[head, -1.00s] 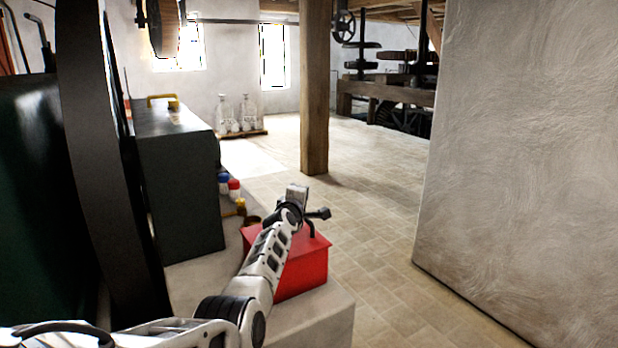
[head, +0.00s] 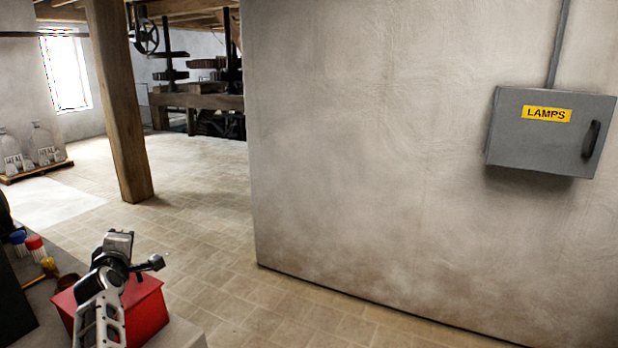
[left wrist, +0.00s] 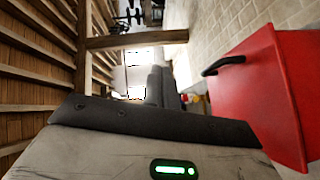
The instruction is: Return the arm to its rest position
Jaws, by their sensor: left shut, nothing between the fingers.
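My left arm reaches in from the bottom left of the head view. Its gripper (head: 119,242) is just above and beyond the red box (head: 146,314), pointing away from me. In the left wrist view the dark fingers of the gripper (left wrist: 161,82) are together with nothing held. The red box (left wrist: 248,92) with its black handle (left wrist: 224,65) stands close at the right of that view, apart from the fingers. The arm hides part of the box in the head view. My right gripper is not in view.
The red box stands on a pale ledge (head: 188,338) beside small jars with a blue lid (head: 18,237) and a red lid (head: 34,243). A plaster wall (head: 380,180) with a grey LAMPS cabinet (head: 545,150) fills the right. A wooden post (head: 118,110) stands on open tiled floor.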

